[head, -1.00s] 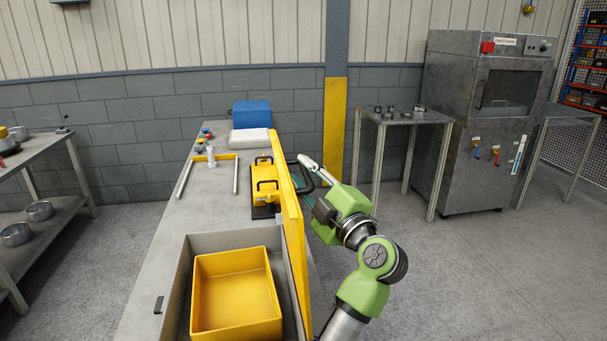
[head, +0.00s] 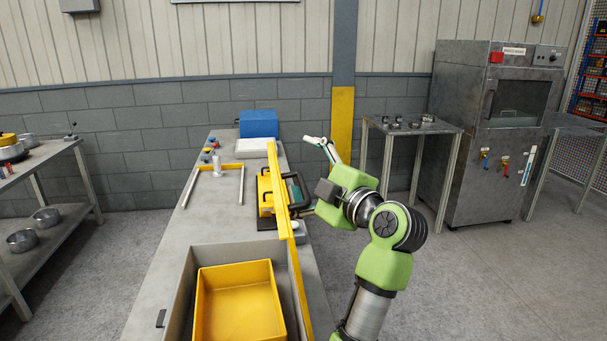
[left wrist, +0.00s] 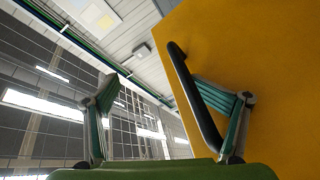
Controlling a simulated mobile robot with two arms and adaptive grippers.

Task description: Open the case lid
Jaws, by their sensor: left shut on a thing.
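The grey case (head: 174,290) is on the bench at the bottom of the head view. Its yellow lid (head: 284,215) stands up along the right side, seen nearly edge-on. The lid's black handle (head: 302,192) is on its right face. My left gripper (head: 306,178) is right of the lid, at the handle. In the left wrist view the lid (left wrist: 265,70) fills the right side. The handle (left wrist: 191,92) crosses in front of the right finger, the fingers (left wrist: 165,110) standing apart around its near end. My right gripper is not in view.
A yellow bin (head: 238,300) sits inside the case. Behind it on the bench are a yellow block with a handle (head: 265,192), a U-shaped frame (head: 216,167) and a blue box (head: 258,123). A small table (head: 415,128) and a metal cabinet (head: 500,125) stand at right.

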